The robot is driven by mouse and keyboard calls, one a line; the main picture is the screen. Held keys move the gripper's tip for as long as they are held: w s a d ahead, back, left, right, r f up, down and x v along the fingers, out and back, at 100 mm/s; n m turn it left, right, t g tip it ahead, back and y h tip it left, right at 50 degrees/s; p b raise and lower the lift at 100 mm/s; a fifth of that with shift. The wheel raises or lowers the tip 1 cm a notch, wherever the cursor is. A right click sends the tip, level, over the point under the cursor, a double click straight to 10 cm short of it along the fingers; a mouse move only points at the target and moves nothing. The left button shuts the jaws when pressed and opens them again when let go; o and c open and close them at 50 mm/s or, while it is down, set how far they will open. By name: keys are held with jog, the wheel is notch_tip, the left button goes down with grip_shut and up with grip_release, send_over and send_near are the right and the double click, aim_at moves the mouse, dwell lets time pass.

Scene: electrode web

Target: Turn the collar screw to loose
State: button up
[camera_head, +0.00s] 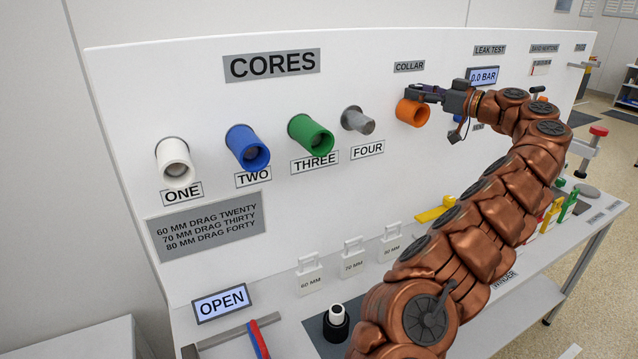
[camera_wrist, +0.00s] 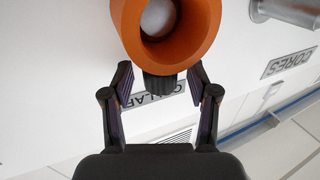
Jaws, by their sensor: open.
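The orange collar (camera_head: 411,113) sticks out of the white panel under the COLLAR label (camera_head: 409,66). In the wrist view the orange collar (camera_wrist: 130,22) fills the top middle, with a pale core inside its bore. The dark ribbed collar screw (camera_wrist: 160,88) sits on the collar's rim, in line between my fingers. My gripper (camera_head: 420,92) is at the collar's upper side. In the wrist view my gripper (camera_wrist: 160,75) is open, one finger on each side of the screw, with gaps showing on both sides. My gripper hides the screw in the head view.
A grey core holder (camera_head: 358,121) and green (camera_head: 311,133), blue (camera_head: 247,147) and white (camera_head: 175,161) ones line the panel to the left. A pressure display (camera_head: 483,76) is right of the collar. Hanging tags and yellow parts (camera_head: 436,211) are below, near my arm.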

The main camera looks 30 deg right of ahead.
jog(key=shift+a+m+t+h+b, duration=0.15)
jog(key=shift+m+h+b, duration=0.4)
jog(key=shift+b, duration=0.75)
jog(key=shift+m+t+h+b, duration=0.25)
jog(key=shift+h+b, duration=0.5)
jog(key=shift+b, duration=0.55)
jog(key=shift+f+h+b, duration=0.1)
jog(key=shift+h+b, duration=0.2)
jog(key=shift+b, duration=0.25)
jog(key=shift+s+m+h+b, duration=0.1)
jog(key=shift+m+h+b, duration=0.2)
jog(key=shift+m+b, duration=0.15)
jog(key=shift+a+m+h+b, duration=0.1)
jog(key=shift+m+h+b, duration=0.45)
jog(key=shift+h+b, duration=0.45)
jog(key=shift+a+r+m+h+p, duration=0.15)
jog(key=shift+m+h, duration=0.3)
jog(key=shift+h, duration=0.25)
jog(key=shift+r+m+h+p, duration=0.15)
jog(key=shift+m+h, duration=0.3)
jog(key=shift+h, duration=0.25)
jog(key=shift+m+h+p, duration=0.5)
jog(key=shift+h+p, duration=0.25)
jog(key=shift+h, duration=0.05)
jog(key=shift+a+m+h+p, duration=0.1)
jog(key=shift+m+h+p, duration=0.3)
jog(key=shift+h+p, duration=0.35)
